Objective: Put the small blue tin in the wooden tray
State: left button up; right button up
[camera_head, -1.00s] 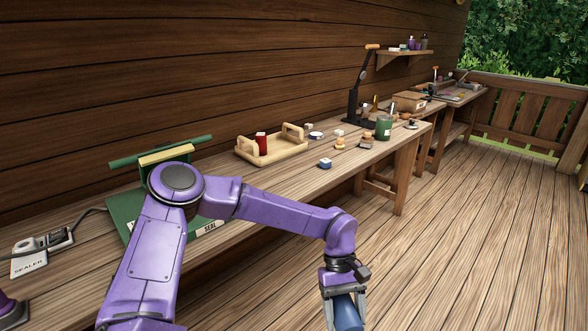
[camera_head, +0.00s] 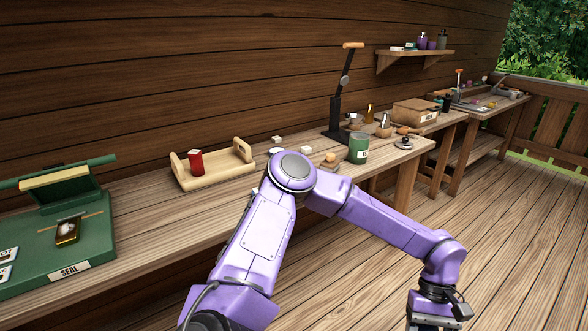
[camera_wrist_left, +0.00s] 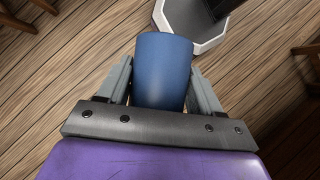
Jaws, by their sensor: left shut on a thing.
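The small blue tin (camera_wrist_left: 163,62) is a plain blue cylinder, seen large in the left wrist view. My left gripper (camera_wrist_left: 160,85) is shut on it, with one grey finger on each side. In the head view my left gripper (camera_head: 432,315) hangs over the floor in front of the bench, at the bottom edge, so its fingertips and the tin are cut off. The wooden tray (camera_head: 228,172) is pale, with two raised handle ends, on the bench by the wall. A red tin (camera_head: 196,162) stands in its left part; the right part is empty. My right gripper is not in view.
A green sealing device (camera_head: 40,247) stands on the bench at left. Right of the tray are small white blocks, a lever press (camera_head: 340,110), a green can (camera_head: 358,148) and a wooden box (camera_head: 416,112). My raised left arm hides part of the bench front. The floor at right is clear.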

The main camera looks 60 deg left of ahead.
aim_at(228, 165)
jog(key=u, duration=0.5)
jog(key=i, duration=1.1)
jog(key=u, duration=1)
